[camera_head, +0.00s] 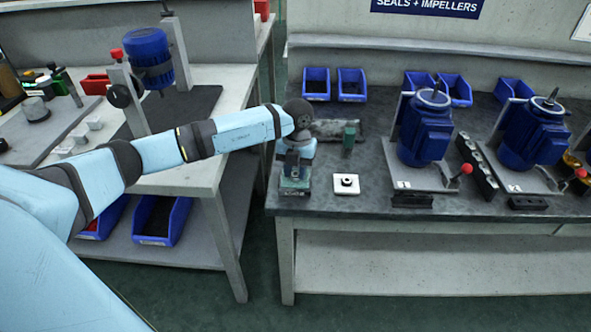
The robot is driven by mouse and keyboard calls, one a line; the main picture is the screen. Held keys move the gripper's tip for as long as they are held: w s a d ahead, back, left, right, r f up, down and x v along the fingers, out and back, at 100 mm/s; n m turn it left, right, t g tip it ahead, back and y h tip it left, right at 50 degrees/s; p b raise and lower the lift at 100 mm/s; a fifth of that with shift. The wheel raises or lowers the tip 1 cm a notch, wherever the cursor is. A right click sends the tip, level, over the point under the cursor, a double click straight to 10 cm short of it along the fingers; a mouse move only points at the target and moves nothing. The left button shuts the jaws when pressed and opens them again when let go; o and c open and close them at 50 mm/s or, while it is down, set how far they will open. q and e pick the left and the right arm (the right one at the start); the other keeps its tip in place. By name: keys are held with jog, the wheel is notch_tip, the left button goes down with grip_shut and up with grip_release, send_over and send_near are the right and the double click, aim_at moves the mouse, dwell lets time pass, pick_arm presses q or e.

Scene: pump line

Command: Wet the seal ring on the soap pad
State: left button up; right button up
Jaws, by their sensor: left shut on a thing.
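My left gripper (293,174) points down at the front left corner of the right-hand bench. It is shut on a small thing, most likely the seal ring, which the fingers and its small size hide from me. Directly below is a dark green pad with a pale front label (295,192), which looks like the soap pad. I cannot tell whether the held thing touches it. Right of the pad lies a white square plate (339,189) with a small black round part (347,181) on it. My right gripper is not in view.
A green block (349,138) stands behind the white plate. Two blue motors (424,135) (533,138) stand on plates to the right, with red-knobbed levers. Blue bins (316,82) line the back. A gap separates this bench from the left bench (205,178).

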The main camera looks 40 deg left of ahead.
aim_at(296, 173)
pick_arm(q)
jog(key=shift+r+p, duration=2.75)
jog(key=shift+r, duration=0.75)
